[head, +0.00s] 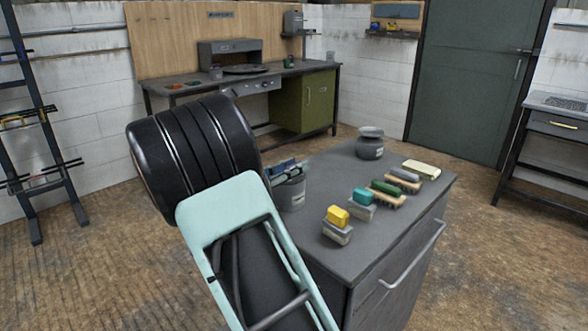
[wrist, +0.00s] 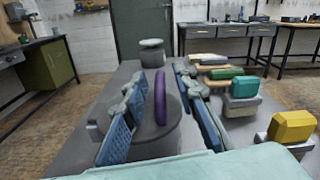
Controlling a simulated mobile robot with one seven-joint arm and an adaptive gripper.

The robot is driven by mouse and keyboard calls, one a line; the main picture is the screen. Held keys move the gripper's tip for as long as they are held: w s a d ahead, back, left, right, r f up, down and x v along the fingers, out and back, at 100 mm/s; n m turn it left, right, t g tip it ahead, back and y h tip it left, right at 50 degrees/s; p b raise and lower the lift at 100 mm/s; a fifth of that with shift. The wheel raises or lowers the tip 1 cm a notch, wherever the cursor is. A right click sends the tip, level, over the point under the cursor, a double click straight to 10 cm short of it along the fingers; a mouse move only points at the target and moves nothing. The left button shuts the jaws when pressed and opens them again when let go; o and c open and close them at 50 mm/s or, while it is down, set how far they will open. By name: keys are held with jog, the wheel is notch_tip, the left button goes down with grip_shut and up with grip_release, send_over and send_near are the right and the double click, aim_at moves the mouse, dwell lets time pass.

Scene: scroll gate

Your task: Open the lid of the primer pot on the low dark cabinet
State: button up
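The low dark cabinet (head: 330,240) stands in front of me. A grey pot (head: 292,193) with a pale label is at its near left edge, under my gripper (head: 286,170). In the wrist view the pot's round grey lid (wrist: 150,134) carries an upright purple fin-shaped handle (wrist: 160,98). My gripper (wrist: 158,100) is open, with one blue-padded finger on each side of the handle. Gaps show between the handle and both fingers. The lid appears to lie flat on the pot. Its near rim is partly hidden by the fingers.
A second grey pot (head: 369,148) with a wide top stands at the cabinet's back. A row of brushes and blocks, including a yellow-topped block (head: 337,222) and a teal-topped block (head: 362,203), runs along the right. A workbench (head: 240,80) stands behind.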

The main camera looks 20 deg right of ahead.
jog(key=shift+w+d, duration=0.1)
jog(key=shift+d, duration=0.15)
grip_shut()
dwell(0.4)
